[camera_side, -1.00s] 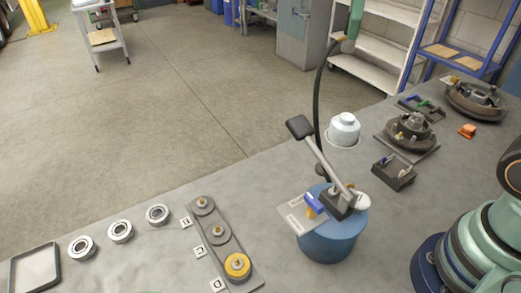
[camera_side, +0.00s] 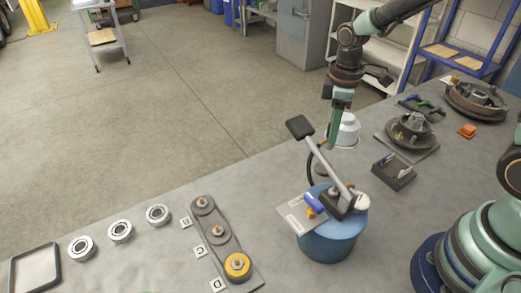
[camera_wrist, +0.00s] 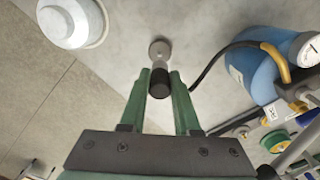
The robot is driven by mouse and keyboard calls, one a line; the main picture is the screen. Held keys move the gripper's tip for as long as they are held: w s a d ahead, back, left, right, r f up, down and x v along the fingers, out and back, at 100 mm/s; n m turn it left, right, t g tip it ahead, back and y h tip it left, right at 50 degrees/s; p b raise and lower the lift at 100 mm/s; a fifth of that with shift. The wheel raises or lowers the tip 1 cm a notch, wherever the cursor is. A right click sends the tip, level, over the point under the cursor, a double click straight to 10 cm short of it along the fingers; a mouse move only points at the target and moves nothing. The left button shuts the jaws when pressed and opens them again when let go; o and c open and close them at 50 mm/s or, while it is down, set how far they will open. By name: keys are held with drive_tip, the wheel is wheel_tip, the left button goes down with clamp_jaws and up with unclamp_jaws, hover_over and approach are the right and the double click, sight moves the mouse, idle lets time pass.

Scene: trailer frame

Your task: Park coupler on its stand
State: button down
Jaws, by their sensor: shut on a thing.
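My gripper (camera_side: 333,143) points down over the bench, left of the white domed canister (camera_side: 349,130), in the side view. In the wrist view its green fingers (camera_wrist: 160,82) are closed around a dark cylindrical piece (camera_wrist: 160,88), which I take as the coupler. A black hose (camera_side: 310,168) curves from beside the blue tank up to the fingertips. Just beyond the dark piece, in line with it, a grey post with a round end (camera_wrist: 160,50) shows; I take it as the stand. Whether coupler and post touch cannot be told. In the side view the fingers mostly hide the coupler.
The blue tank (camera_side: 330,243), with a lever handle (camera_side: 322,160) and a gauge on top, stands close in front of my gripper. A dark tray (camera_side: 394,174) and hub parts (camera_side: 410,132) lie to the right. Bearings (camera_side: 120,231) and a pulley plate (camera_side: 222,250) lie left.

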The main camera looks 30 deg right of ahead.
drive_tip(key=shift+f, duration=2.5)
drive_tip(key=shift+f, duration=0.9)
idle(0.9)
drive_tip(key=shift+c, duration=0.8)
unclamp_jaws()
drive_tip(key=shift+r, duration=3.5)
